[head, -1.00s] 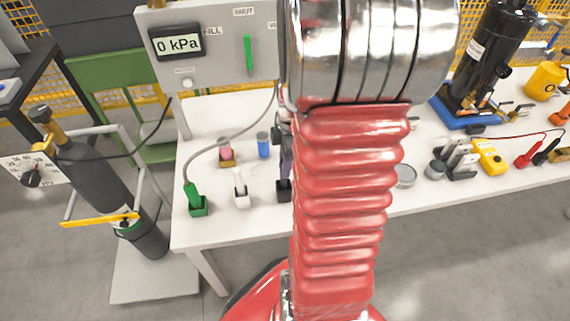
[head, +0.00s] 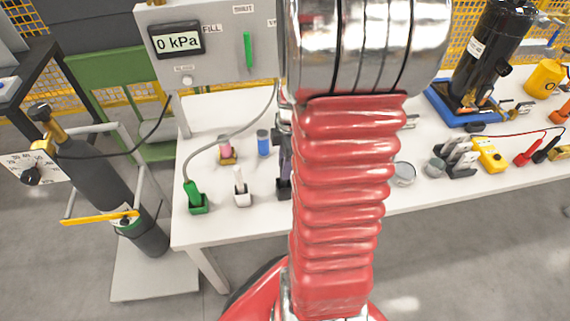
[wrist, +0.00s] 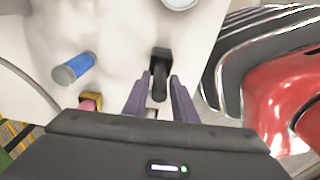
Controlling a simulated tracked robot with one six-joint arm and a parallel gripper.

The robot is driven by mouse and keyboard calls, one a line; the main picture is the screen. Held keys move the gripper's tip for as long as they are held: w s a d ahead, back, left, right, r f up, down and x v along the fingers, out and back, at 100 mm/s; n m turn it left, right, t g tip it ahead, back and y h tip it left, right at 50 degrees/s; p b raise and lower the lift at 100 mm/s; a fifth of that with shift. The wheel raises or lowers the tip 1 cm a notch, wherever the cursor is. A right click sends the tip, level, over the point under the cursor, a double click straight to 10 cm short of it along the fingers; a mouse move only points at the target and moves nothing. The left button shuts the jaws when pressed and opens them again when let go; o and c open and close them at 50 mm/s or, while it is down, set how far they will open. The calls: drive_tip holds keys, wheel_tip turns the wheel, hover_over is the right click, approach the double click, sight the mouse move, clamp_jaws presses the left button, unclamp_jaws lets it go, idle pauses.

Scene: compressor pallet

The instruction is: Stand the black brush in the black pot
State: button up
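The black pot (wrist: 161,54) stands on the white table, near its front edge; in the head view (head: 284,188) my arm partly covers it. The black brush (wrist: 160,84) appears as a dark handle rising from the pot towards the wrist camera. Its lower end is hidden in or behind the pot. My gripper (wrist: 160,77) has its two purple fingers on either side of the handle, with a narrow gap on each side, so it looks open. In the head view only part of a purple finger shows beside my red arm.
To the left stand a green handle in a green pot (head: 198,203), a white pot (head: 242,200), a pink-topped yellowish holder (head: 228,155) and a blue cylinder (head: 263,143). A round tin (head: 403,174) is right of my arm. A grey panel (head: 215,50) stands behind.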

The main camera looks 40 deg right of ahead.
drive_tip(key=shift+o, duration=1.4)
wheel_tip(320, 180, up, 14)
drive_tip(key=d, duration=0.1)
drive_tip(key=shift+s+f, duration=0.15)
drive_tip(key=shift+s, duration=0.2)
drive_tip(key=shift+m, duration=0.3)
